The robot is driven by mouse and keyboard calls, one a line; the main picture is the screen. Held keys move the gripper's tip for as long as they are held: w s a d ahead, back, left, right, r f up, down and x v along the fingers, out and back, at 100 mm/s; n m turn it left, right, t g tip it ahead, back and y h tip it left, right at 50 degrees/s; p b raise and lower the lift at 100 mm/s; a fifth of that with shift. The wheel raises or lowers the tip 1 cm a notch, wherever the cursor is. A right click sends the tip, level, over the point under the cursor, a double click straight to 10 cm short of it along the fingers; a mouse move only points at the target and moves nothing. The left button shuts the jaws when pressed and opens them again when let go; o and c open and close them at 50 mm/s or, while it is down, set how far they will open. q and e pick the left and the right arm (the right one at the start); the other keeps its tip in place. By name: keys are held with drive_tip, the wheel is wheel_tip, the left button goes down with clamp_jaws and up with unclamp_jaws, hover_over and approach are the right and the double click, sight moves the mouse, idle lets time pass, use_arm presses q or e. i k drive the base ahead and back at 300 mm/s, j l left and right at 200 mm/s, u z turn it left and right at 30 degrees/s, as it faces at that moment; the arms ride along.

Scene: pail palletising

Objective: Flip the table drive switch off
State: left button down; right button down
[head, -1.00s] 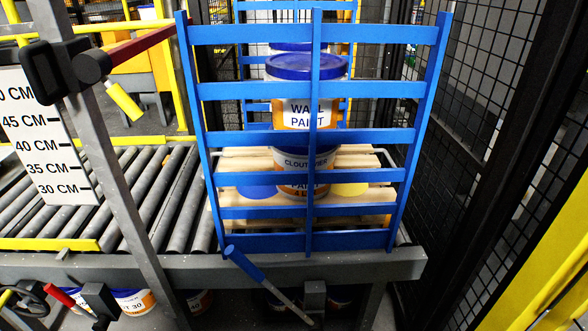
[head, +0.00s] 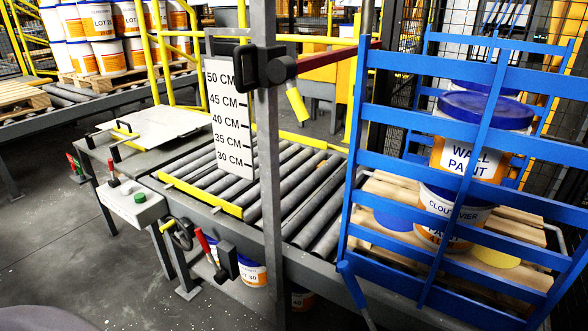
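A grey control box (head: 150,209) stands at the front left of the roller table. It carries a round green button (head: 139,197) and a small lever with a red grip (head: 112,170), which stands up from its left part. No label on it is readable, so I cannot tell for sure that this is the table drive switch, nor whether it is on or off. Another red-handled lever (head: 204,243) sits lower, at the table's front by the grey post. Neither of my grippers is in view.
The roller table (head: 310,195) carries a blue slatted gate (head: 470,190) at right, with paint pails (head: 462,145) on a pallet behind it. A height scale (head: 230,115) hangs by the grey post (head: 268,170). Floor (head: 60,230) at left is clear.

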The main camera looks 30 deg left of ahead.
sight(115, 182)
drive_tip(key=u, duration=2.15)
drive_tip(key=i+z, duration=0.15)
drive_tip(key=z, duration=0.3)
drive_tip(key=i+j+z, duration=0.15)
drive_tip(key=z, duration=0.3)
drive_tip(key=i+j+z, duration=0.4)
drive_tip(key=j, duration=0.35)
drive_tip(key=i+j, duration=0.2)
drive_tip(key=j, duration=0.15)
drive_tip(key=i+j, duration=0.2)
drive_tip(key=i+j+z, duration=0.1)
drive_tip(key=j, duration=0.35)
drive_tip(key=i+j, duration=0.25)
drive_tip(key=j, duration=0.1)
